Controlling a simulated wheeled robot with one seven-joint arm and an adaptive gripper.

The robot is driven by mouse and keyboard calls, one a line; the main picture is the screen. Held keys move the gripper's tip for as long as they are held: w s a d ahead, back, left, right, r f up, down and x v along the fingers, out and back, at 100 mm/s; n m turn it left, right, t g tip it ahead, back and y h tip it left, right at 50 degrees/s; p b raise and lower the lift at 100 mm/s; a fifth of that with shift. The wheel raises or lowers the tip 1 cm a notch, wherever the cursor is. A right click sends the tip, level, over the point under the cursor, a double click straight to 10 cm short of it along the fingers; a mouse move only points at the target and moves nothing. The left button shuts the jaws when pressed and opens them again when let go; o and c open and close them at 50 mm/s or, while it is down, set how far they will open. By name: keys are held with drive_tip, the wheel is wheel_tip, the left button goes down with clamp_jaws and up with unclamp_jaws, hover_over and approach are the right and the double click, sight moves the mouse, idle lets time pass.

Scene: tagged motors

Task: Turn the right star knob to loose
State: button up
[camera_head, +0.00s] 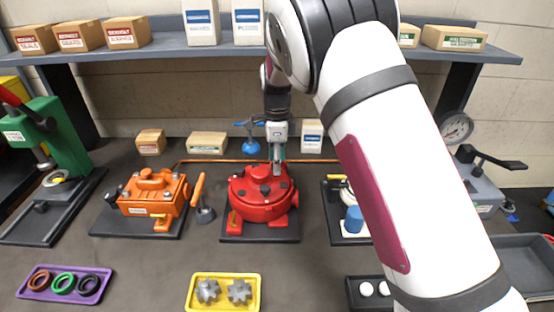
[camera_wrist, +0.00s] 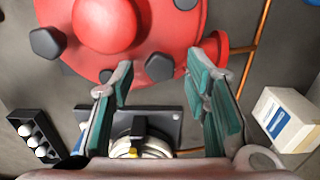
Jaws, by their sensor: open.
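The red motor housing (camera_head: 258,208) stands on a dark base plate in the middle of the table, with several dark knobs on its top. In the wrist view the red housing (camera_wrist: 145,25) fills the top. One dark knob (camera_wrist: 159,67) near its rim appears between my fingers, seemingly the right-hand one. My gripper (camera_head: 277,170) points down over the right part of the housing. In the wrist view my gripper (camera_wrist: 162,80) is open, its green-padded fingers on either side of that knob and apparently apart from it. The knob's turn position cannot be told.
An orange motor (camera_head: 152,193) with an upright orange handle beside it stands left. A device with a blue cap (camera_head: 354,218) stands right, partly behind my arm. A yellow tray (camera_head: 224,308) of grey gears lies in front. A blue-handled part (camera_head: 250,147) and white box (camera_head: 311,136) stand behind.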

clamp_jaws()
